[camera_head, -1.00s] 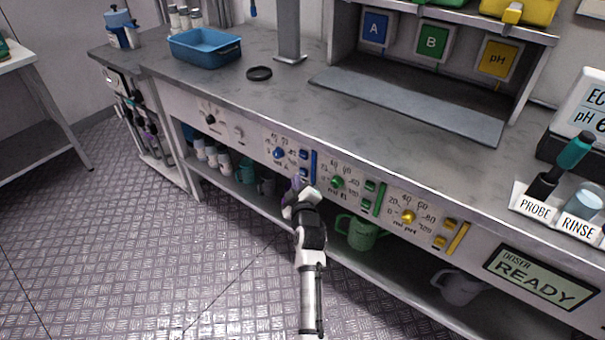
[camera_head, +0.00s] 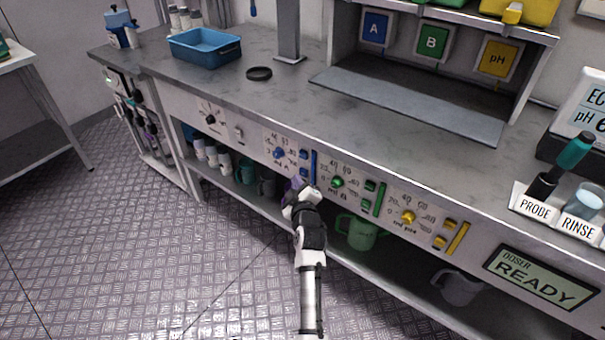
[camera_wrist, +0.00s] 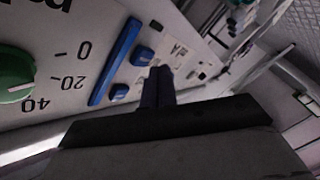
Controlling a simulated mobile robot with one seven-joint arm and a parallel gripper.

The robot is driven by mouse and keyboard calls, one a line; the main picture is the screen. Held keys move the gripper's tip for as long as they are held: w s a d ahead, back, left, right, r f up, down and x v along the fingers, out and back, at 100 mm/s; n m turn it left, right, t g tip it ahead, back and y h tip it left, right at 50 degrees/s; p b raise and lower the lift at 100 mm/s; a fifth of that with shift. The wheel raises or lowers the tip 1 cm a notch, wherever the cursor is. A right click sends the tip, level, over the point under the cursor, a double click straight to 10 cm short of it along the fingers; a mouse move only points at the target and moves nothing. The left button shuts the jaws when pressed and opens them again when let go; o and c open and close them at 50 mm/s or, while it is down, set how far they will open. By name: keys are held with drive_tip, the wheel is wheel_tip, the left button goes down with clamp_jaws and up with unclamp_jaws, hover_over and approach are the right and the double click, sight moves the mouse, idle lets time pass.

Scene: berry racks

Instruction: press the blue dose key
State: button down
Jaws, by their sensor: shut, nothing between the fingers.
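Two small blue keys, the upper (camera_head: 303,154) and the lower (camera_head: 303,174), sit on the bench's front panel between a blue knob (camera_head: 279,153) and an upright blue bar (camera_head: 315,167). In the wrist view the panel is turned; one blue key (camera_wrist: 142,56) and another blue key (camera_wrist: 119,91) show beside the blue bar (camera_wrist: 115,62). My gripper (camera_head: 297,186) is just in front of the panel, below the keys. In the wrist view its dark fingers (camera_wrist: 158,75) are together and empty, close beside the keys. I cannot tell whether they touch the panel.
Green keys (camera_head: 369,193) and yellow keys (camera_head: 444,233) sit to the right on the panel. The doser display (camera_head: 541,277) reads READY. A green jug (camera_head: 358,232) and several mugs stand on the shelf beneath. The floor in front is clear.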

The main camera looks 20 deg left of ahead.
drive_tip(key=shift+w+d+b, duration=0.1)
drive_tip(key=shift+w+b, duration=0.1)
drive_tip(key=shift+b, duration=0.2)
drive_tip(key=shift+w, duration=0.25)
drive_tip(key=shift+w+d+b, duration=0.25)
drive_tip(key=shift+w+b, duration=0.15)
drive_tip(key=shift+b, duration=0.4)
idle(0.5)
drive_tip(key=shift+s+a+p, duration=0.3)
drive_tip(key=shift+s+p, duration=0.1)
drive_tip(key=shift+s, duration=0.45)
drive_tip(key=shift+s+a+p, duration=0.3)
drive_tip(key=shift+s+p, duration=0.25)
drive_tip(key=shift+s, duration=0.25)
drive_tip(key=shift+s+a+p, duration=0.3)
drive_tip(key=shift+s+p, duration=0.25)
drive_tip(key=shift+s, duration=0.2)
drive_tip(key=shift+s+a+p, duration=0.3)
drive_tip(key=shift+s+p, duration=0.25)
drive_tip(key=shift+s, duration=0.25)
